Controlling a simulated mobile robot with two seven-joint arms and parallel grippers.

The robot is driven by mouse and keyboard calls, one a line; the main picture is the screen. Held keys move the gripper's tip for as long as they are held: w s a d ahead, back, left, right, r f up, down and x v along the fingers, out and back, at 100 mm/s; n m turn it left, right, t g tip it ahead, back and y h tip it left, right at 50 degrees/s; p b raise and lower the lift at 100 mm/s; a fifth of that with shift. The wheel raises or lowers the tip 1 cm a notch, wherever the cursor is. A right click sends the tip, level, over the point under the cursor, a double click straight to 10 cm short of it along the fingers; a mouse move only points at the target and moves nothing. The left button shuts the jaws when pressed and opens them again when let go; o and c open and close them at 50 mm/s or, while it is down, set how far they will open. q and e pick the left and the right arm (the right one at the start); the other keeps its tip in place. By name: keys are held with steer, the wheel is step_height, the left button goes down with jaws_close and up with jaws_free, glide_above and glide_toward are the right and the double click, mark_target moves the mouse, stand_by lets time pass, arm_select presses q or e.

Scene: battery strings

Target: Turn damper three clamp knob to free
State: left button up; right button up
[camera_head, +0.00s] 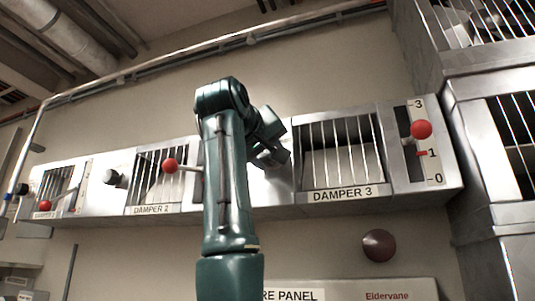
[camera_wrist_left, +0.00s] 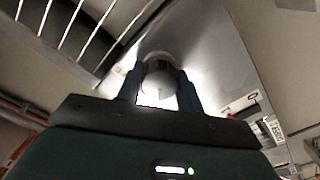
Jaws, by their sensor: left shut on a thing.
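My left gripper (camera_head: 272,152) is at the panel just left of the damper 3 grille (camera_head: 340,155). In the head view, my arm and gripper hide this knob. I cannot read its turned position. The damper 3 lever's red ball (camera_head: 421,130) stands on the right, between the scale's 3 and 1. The DAMPER 3 label (camera_head: 341,194) is below the grille. My right gripper is not in view.
Damper 2 (camera_head: 158,180), with a red-ball lever (camera_head: 170,165) and dark knob (camera_head: 113,178), is to the left. Another damper (camera_head: 55,190) is at far left. A dark red round button (camera_head: 379,245) is below damper 3. Steel cabinets (camera_head: 490,150) stand at right.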

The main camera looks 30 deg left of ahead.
arm_select(q)
steer(key=shift+m, duration=0.3)
steer(key=m, duration=0.3)
steer(key=shift+a+m, duration=0.1)
steer(key=shift+m, duration=0.3)
steer(key=m, duration=0.4)
steer(key=shift+m, duration=0.3)
steer(key=m, duration=0.8)
steer(key=shift+m, duration=0.6)
steer(key=o, duration=1)
steer(key=shift+c, duration=0.2)
